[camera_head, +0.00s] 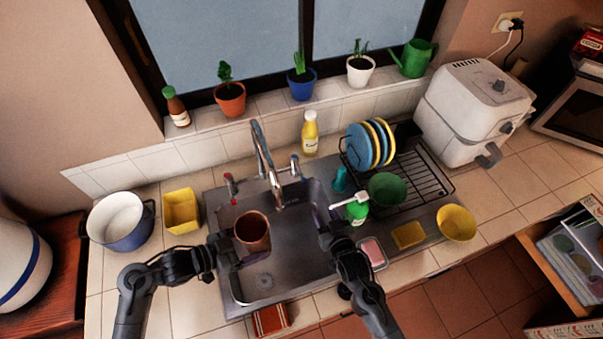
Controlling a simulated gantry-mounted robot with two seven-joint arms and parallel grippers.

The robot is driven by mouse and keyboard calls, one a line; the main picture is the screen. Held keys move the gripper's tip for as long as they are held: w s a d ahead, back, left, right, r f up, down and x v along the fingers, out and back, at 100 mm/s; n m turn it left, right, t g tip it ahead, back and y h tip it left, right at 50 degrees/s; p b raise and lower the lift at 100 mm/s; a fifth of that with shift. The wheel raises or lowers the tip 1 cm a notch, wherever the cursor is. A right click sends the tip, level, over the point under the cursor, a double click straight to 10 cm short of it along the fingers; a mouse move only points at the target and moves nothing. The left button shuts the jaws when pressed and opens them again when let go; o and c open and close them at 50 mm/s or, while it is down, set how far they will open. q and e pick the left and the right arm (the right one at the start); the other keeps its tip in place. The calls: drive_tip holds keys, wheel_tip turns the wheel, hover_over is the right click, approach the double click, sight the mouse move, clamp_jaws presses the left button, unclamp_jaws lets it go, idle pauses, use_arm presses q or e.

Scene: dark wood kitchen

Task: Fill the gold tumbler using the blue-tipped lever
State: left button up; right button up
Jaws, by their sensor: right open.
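The gold tumbler (253,232), copper-coloured with its opening up, is over the left part of the sink, to the left of and nearer than the spout end. My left gripper (232,250) is at its left side and appears shut on it; the contact is partly hidden. The chrome faucet (262,150) arches over the sink. A lever with a red tip (231,187) stands left of it. The right lever (295,165) stands right of it; its blue tip is too small to make out. My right gripper (322,217) is open and empty over the sink's right side, below that lever.
The steel sink (292,285) has a green soap bottle (357,209) and a dish rack (425,180) to its right. A yellow sponge (408,235) and a yellow bowl (456,223) are farther right. A blue pot (121,221) and a yellow container (181,211) stand left.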

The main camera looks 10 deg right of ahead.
sight(302, 173)
drive_tip(key=w+a+t, duration=0.1)
drive_tip(key=w, duration=0.4)
drive_tip(key=w+a+r+t, duration=0.1)
drive_tip(key=w+a, duration=0.1)
drive_tip(key=w, duration=0.3)
drive_tip(key=w+a+t, duration=0.1)
drive_tip(key=w+a, duration=0.1)
drive_tip(key=w, duration=0.3)
drive_tip(key=shift+r+n+y, duration=0.2)
drive_tip(key=shift+n+y, duration=0.1)
clamp_jaws()
